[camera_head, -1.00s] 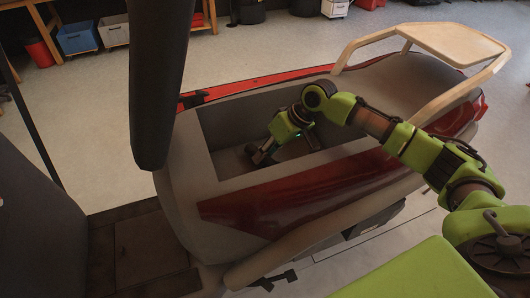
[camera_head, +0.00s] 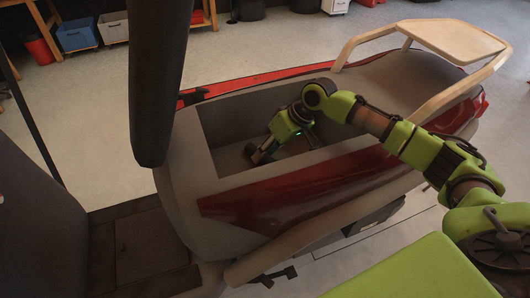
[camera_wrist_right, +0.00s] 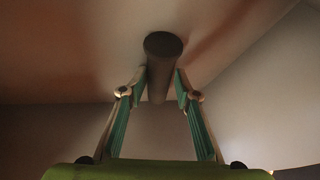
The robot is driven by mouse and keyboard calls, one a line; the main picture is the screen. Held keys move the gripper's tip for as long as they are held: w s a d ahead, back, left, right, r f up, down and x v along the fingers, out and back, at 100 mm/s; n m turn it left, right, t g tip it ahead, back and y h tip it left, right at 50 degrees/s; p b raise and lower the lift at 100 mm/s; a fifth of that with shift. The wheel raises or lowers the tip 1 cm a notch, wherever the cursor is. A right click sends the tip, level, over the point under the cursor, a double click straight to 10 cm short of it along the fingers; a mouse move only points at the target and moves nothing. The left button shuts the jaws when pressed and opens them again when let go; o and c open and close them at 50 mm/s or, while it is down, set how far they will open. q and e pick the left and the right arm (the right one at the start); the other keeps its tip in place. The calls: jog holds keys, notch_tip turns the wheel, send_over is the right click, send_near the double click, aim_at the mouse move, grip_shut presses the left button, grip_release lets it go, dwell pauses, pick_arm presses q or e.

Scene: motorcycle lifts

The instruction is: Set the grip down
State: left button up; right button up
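The grip (camera_wrist_right: 163,50) is a dark cylinder between the two fingers of my right gripper (camera_wrist_right: 161,78) in the right wrist view. The teal finger pads lie close along both its sides, and the gripper looks shut on it. In the head view, my right gripper (camera_head: 262,152) reaches down into the open grey compartment (camera_head: 225,118) of the red and grey vehicle body. There the grip is small and dark at the fingertips and hard to tell apart from them. Whether it touches the compartment floor is unclear. My left gripper is not in view.
The compartment walls stand around my right gripper. A pale rack (camera_head: 455,40) rises at the vehicle's right end. A dark upright post (camera_head: 160,80) stands in front at the left. Blue (camera_head: 77,36) and white (camera_head: 113,28) bins stand at the back left. The floor between is clear.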

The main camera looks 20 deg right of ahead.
jog(key=b+v, duration=0.1)
jog(key=v, duration=0.6)
jog(key=shift+r+b, duration=0.35)
jog(key=shift+d, duration=0.1)
jog(key=shift+w+f, duration=0.1)
dwell(0.7)
